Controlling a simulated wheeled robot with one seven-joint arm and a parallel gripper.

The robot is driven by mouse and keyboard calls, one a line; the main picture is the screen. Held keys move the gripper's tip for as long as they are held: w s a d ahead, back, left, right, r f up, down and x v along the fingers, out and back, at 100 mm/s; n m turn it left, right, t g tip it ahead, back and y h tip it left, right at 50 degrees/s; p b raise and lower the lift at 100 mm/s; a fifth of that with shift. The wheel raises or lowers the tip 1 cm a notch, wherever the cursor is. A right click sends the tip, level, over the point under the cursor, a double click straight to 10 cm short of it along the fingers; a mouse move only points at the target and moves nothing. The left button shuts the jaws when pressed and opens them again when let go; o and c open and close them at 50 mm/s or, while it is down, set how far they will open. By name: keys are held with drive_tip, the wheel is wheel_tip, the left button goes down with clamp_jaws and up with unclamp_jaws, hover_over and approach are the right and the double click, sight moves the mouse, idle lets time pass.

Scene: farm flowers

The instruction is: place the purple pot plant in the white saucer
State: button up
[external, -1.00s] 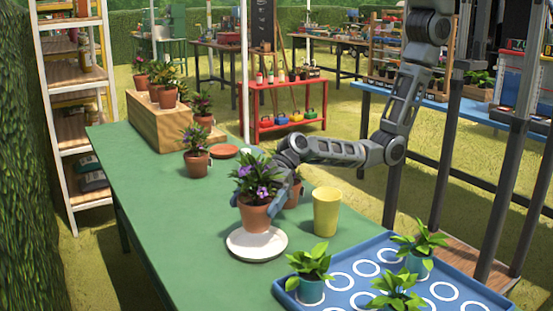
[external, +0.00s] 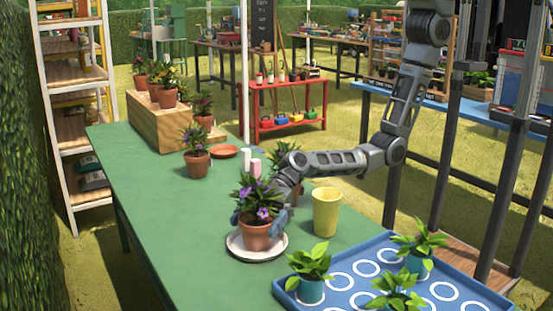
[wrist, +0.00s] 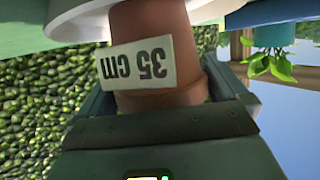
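The purple pot plant (external: 257,235) is a terracotta pot with green leaves and purple flowers. It stands upright inside the white saucer (external: 233,247), its base appearing to rest on it. The saucer lies on the green table. My gripper (external: 259,218) has a finger on each side of the pot and appears shut on it. In the wrist view, upside down, the pot (wrist: 158,100) with a "35 cm" label sits between the fingers, and the saucer's rim (wrist: 75,25) shows at its base. The exact contact under the pot is hidden.
A yellow cup (external: 326,212) stands close right of my gripper. A blue tray (external: 355,287) with several teal-potted plants is at the front right. Another purple-flowered pot (external: 197,164), an orange saucer (external: 224,152) and a wooden crate (external: 168,133) are farther back. The table's left side is clear.

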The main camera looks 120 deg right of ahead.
sight(257, 219)
drive_tip(key=shift+r, duration=0.15)
drive_tip(key=shift+s, duration=0.1)
drive_tip(key=v, duration=0.4)
drive_tip(key=shift+s+d, duration=0.15)
drive_tip(key=shift+s, duration=0.05)
wheel_tip(257, 219, up, 7)
drive_tip(key=shift+r, duration=0.2)
